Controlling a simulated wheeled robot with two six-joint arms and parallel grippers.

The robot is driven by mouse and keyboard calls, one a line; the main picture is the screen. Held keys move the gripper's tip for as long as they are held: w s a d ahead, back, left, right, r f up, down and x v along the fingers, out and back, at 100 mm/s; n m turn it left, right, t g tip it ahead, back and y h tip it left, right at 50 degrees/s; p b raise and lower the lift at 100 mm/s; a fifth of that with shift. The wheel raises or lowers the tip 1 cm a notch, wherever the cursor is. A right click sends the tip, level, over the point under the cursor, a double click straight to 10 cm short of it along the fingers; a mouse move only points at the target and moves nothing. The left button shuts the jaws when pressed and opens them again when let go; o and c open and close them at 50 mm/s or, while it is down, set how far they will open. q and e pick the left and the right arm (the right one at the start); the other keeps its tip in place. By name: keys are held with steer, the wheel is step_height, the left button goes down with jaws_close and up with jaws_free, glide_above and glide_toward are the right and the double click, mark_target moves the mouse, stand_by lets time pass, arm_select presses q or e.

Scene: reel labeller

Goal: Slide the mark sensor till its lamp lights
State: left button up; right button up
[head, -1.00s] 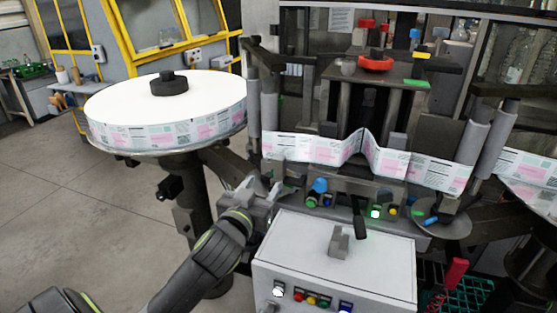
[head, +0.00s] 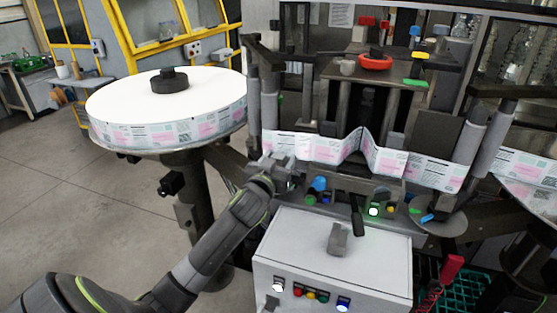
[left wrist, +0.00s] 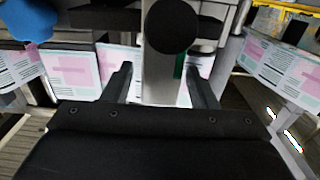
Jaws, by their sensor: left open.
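My left gripper (head: 284,168) is at the front of the labeller, just below the left part of the printed label web (head: 325,150). In the left wrist view its two fingers (left wrist: 157,82) are apart, on either side of a light grey upright piece (left wrist: 157,75) with a round black knob (left wrist: 172,27). This may be the mark sensor; I cannot tell whether the fingers touch it. The gripper hides it in the head view. A green lamp (head: 374,210) glows on the machine front; I cannot tell whether it belongs to the sensor. My right gripper is out of view.
A blue knob (head: 318,184) is close right of my left gripper. A large label reel (head: 165,125) stands at the left. A white control box (head: 335,275) with coloured buttons is in front. A red-handled tool (head: 452,268) is at the lower right. The floor at left is clear.

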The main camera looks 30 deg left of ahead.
arm_select(q)
steer(key=shift+c, duration=0.3)
jaws_close()
steer(key=shift+d, duration=0.4)
steer(key=shift+c, duration=2)
jaws_free()
steer(key=shift+w, duration=0.1)
steer(key=o, duration=0.5)
steer(key=shift+a, duration=0.15)
steer(key=shift+c, duration=0.2)
